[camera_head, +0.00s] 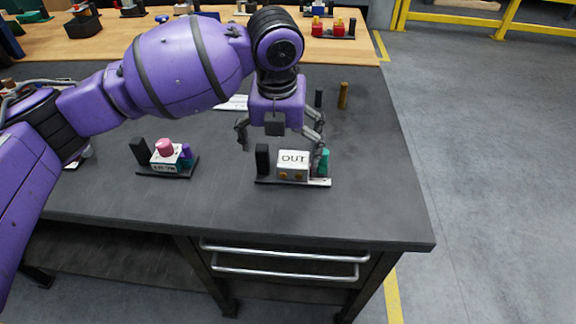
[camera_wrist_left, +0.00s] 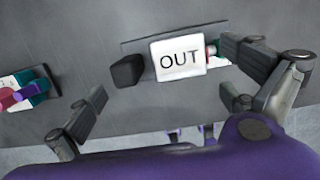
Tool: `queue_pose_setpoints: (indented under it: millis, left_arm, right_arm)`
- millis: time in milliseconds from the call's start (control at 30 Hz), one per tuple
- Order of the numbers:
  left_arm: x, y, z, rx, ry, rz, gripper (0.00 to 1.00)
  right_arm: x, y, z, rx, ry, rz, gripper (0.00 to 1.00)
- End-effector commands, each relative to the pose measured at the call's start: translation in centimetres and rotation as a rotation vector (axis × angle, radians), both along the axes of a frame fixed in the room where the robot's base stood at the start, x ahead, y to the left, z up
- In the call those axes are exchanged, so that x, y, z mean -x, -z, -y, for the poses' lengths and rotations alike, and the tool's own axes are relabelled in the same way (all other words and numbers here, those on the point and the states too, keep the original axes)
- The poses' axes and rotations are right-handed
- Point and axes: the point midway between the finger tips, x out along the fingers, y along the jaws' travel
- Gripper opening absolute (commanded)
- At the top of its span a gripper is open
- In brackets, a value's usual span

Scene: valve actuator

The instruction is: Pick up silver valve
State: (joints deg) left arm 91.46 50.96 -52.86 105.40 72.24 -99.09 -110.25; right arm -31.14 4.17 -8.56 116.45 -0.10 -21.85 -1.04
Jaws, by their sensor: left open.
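My left gripper (camera_head: 281,140) is open and empty, pointing down just above and behind the white block marked OUT (camera_head: 293,158). In the left wrist view the fingers of the left gripper (camera_wrist_left: 164,96) are spread wide, with the OUT block (camera_wrist_left: 180,60) between and beyond them. The block stands on a dark base with a black upright (camera_head: 262,158) at its left and a teal part (camera_head: 324,161) at its right, partly hidden by a finger in the wrist view. I cannot clearly make out a silver valve. My right gripper is not in view.
A similar fixture with a pink knob (camera_head: 165,146) stands to the left on the grey bench (camera_head: 380,190). A brass cylinder (camera_head: 343,95) stands behind at the right. A wooden table (camera_head: 345,52) with several fixtures is at the back. The bench's right front is clear.

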Motion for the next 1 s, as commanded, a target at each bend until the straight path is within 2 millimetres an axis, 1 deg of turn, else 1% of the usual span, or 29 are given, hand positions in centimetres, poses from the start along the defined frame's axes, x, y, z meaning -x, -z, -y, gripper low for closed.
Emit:
queue_pose_setpoints:
  millis: [200,300,400,567,933,1000]
  left_arm:
    - [-1.0,2.9,0.3,0.000,-0.001,-0.003,1.00]
    - [-1.1,4.2,0.3,0.001,0.001,-0.004,1.00]
    - [-1.2,4.6,0.3,0.002,0.001,-0.001,1.00]
    - [-1.2,4.6,0.3,0.002,0.001,-0.001,1.00]
    - [-1.2,4.6,0.3,0.002,0.001,-0.001,0.51]
    - [-1.2,4.5,0.3,0.003,0.001,0.000,0.51]
  right_arm:
    - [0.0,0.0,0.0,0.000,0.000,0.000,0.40]
    - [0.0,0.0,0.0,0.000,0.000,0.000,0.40]
    - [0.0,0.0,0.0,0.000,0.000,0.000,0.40]
    - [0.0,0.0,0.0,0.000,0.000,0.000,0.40]
    - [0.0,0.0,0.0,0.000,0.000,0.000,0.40]
    - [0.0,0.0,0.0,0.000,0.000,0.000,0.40]
